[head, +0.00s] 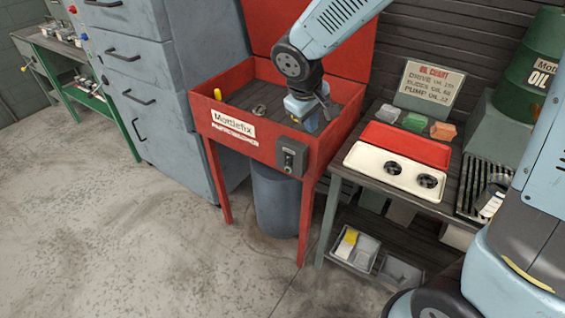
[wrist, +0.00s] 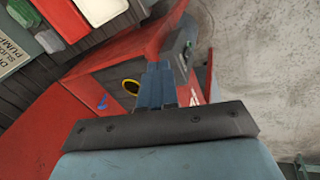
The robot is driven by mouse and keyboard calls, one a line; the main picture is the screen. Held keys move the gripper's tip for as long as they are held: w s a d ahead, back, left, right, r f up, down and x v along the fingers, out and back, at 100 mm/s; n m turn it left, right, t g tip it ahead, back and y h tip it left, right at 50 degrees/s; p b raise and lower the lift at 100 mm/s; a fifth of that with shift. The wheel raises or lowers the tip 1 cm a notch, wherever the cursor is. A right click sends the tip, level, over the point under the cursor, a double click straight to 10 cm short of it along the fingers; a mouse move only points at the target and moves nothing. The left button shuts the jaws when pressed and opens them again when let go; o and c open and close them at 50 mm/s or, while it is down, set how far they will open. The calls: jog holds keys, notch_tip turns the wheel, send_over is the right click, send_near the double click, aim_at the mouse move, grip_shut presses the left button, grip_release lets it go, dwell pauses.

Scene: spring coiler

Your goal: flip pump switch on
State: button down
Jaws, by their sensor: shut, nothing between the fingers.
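A red parts washer (head: 222,118) with a raised lid stands at the centre of the head view. The pump switch is on a dark grey box (head: 291,158) on the washer's front, near its right corner. The lever's position is too small to tell. My gripper (head: 312,122) is above the washer basin, behind and above the switch box, not touching it. In the wrist view my gripper's blue fingers (wrist: 160,84) are together and empty. The switch box (wrist: 187,50) shows edge-on just right of them, with a small green spot.
A bench to the right holds a red tray (head: 405,145), a cream tray (head: 391,170) with two dark round parts, and an oil chart sign (head: 430,85). A grey bin (head: 275,200) stands under the washer. A grey drawer cabinet (head: 150,90) is to the left. The front floor is clear.

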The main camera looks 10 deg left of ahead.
aim_at(288, 160)
jog(key=s+a+f+n, duration=0.3)
jog(key=a+f, duration=0.5)
jog(key=a, duration=0.2)
jog(key=shift+f, duration=0.3)
jog(key=shift+f, duration=0.1)
jog(key=shift+w+d+f, duration=0.45)
jog(key=shift+w+f, duration=0.65)
jog(key=shift+f, duration=0.5)
jog(key=shift+w+d+f, duration=0.4)
jog(key=shift+w+f, duration=0.75)
jog(key=shift+f, duration=0.5)
jog(key=shift+w+d+f, duration=0.45)
jog(key=shift+w+f, duration=0.65)
jog(key=shift+f, duration=0.5)
